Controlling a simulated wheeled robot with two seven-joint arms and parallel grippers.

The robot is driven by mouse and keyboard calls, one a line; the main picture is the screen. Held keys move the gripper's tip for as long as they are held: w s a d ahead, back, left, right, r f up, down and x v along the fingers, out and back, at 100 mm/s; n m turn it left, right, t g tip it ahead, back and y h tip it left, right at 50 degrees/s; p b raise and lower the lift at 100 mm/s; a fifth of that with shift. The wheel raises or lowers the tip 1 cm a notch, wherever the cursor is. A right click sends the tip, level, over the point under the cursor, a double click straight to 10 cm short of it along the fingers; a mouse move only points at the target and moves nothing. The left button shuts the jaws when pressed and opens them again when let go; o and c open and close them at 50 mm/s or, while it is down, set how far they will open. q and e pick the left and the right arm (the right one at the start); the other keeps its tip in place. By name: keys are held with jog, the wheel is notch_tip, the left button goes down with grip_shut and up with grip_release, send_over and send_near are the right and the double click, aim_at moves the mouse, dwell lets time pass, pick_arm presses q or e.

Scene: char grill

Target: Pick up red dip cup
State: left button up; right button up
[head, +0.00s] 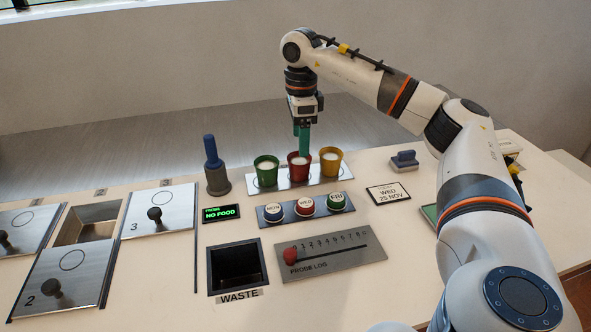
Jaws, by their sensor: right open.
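The red dip cup (298,169) stands upright on a metal plate between a green cup (266,172) and a yellow cup (331,161). All three hold something white. My right gripper (302,152) points down from above at the red cup, its green fingers at the cup's rim. The fingers partly hide the back of the rim and one another, and I cannot tell whether they touch the cup. My right gripper is open. My left gripper is not in view.
In front stand a button panel (262,217), a probe log slider panel (340,262) and a square waste opening (236,268). A blue-handled tool (211,152) stands left of the cups. A stamp (404,160) and date card (388,194) lie right. Lidded bins (60,275) fill the left.

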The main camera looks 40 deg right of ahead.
aim_at(297, 162)
jog(key=f, duration=0.7)
jog(key=shift+w+a+f+p, duration=0.3)
jog(key=shift+a+f+p, duration=0.05)
jog(key=shift+f, duration=0.05)
jog(key=shift+c, duration=0.2)
jog(key=shift+r, duration=0.1)
jog(key=c, duration=1)
